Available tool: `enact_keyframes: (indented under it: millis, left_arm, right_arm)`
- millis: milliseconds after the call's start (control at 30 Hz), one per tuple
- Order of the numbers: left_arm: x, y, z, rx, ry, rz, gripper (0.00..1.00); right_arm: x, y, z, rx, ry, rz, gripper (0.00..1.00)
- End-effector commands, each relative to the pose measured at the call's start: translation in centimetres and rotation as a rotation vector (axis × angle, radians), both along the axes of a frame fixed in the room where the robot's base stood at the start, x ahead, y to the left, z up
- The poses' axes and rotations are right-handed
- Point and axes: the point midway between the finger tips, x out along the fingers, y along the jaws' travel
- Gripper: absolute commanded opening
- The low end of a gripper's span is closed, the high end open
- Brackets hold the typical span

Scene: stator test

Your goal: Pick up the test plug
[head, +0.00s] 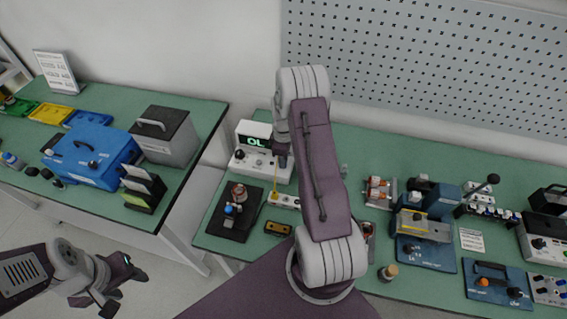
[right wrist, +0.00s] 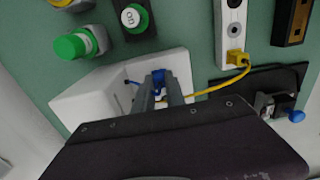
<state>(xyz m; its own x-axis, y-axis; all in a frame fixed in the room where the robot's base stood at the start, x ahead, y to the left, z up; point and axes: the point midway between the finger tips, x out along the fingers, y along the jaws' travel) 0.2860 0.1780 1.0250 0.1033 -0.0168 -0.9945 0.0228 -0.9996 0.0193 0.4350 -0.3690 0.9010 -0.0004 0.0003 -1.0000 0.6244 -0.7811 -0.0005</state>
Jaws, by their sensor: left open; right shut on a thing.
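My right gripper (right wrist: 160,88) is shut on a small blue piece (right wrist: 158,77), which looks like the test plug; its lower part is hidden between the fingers. A yellow cable (right wrist: 205,92) runs from the fingers to a yellow plug (right wrist: 236,58) in a white socket strip (right wrist: 229,22). In the head view my right gripper (head: 281,158) is at the white tester (head: 258,170) with the "OL" display; its fingertips are small there. Whether the held piece touches the tester, I cannot tell. My left gripper (head: 122,287) is open and empty, low at the left, away from the tables.
A black fixture (head: 231,228) with a coil and a blue knob stands left of the strip. Green-capped items (right wrist: 78,44) stand beside the tester. A blue case (head: 90,155) stands on the left table. Blue presses (head: 430,255) occupy the right side. My right arm hides the bench's middle.

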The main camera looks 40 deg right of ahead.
Motion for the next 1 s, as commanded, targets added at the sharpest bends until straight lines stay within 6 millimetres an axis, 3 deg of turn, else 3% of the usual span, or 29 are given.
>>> enact_keyframes:
  millis: [233,433,800,1000]
  left_arm:
    - [0.0,0.0,-0.2,0.0,0.0,0.0,0.49]
    - [0.0,0.0,-0.8,0.0,0.0,0.0,0.49]
    - [0.0,0.0,-2.2,0.0,0.0,0.0,0.49]
    - [0.0,0.0,-2.4,0.0,0.0,0.0,0.49]
  right_arm:
    - [0.1,0.0,0.7,-0.001,-0.002,0.0,0.0]
    - [0.2,-0.1,3.9,-0.003,-0.006,0.0,0.0]
    - [-8.4,-1.2,9.1,-0.002,-0.003,-0.004,0.0]
    - [-11.1,-1.5,10.7,-0.001,-0.002,-0.002,0.0]
